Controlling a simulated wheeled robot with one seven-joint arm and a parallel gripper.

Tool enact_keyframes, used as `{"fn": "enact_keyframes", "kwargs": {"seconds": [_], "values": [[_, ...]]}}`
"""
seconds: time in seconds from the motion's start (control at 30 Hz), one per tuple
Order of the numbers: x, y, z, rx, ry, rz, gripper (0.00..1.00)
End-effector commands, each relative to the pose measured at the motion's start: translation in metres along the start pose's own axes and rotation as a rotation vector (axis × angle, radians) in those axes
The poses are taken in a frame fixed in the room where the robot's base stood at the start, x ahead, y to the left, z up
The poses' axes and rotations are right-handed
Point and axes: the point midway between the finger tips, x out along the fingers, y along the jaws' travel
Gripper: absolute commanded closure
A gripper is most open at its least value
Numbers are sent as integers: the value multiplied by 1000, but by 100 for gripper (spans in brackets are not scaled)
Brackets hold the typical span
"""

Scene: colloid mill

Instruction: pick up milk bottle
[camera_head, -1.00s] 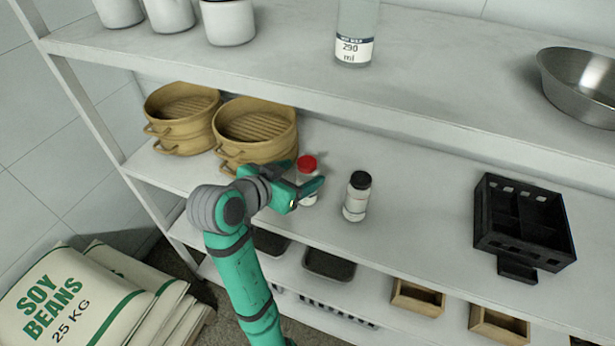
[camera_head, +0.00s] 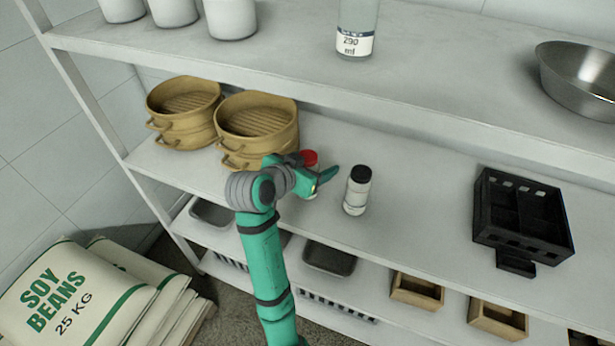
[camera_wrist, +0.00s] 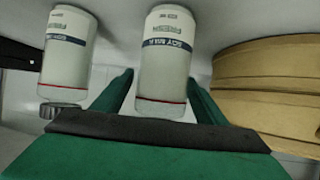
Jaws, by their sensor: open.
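A small white bottle with a red cap (camera_head: 310,157) stands on the middle shelf, largely hidden by my gripper (camera_head: 316,172) in the head view. In the wrist view, which looks upside down, this bottle (camera_wrist: 166,55) has a label that seems to read soy milk and shows between my two open fingers (camera_wrist: 158,88). I cannot tell whether the fingers touch it. A similar white bottle with a black cap (camera_head: 357,190) stands to its right; it also shows at the left of the wrist view (camera_wrist: 68,58).
Stacked bamboo steamers (camera_head: 256,130) stand close on the left of the red-capped bottle. A black crate (camera_head: 522,222) sits farther right, with clear shelf between. The upper shelf (camera_head: 440,85) overhangs and holds a larger bottle (camera_head: 356,30) and a metal bowl (camera_head: 580,80).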

Motion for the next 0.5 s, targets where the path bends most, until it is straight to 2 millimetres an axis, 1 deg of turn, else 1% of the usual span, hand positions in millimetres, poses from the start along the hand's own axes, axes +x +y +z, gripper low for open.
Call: {"fn": "enact_keyframes", "kwargs": {"seconds": [0.03, 0.07, 0.1, 0.17, 0.2, 0.23, 0.5], "values": [[0, 0, 0, 0, 0, 0, 41], [0, 0, 0, 0, 0, -1, 48], [0, 0, 0, 0, 0, -1, 58], [0, 0, 0, 0, 0, -1, 72], [0, 0, 0, 0, 0, 0, 82], [0, 0, 0, 0, 0, 0, 85], [-1, 0, -1, 1, 1, -1, 85]]}}
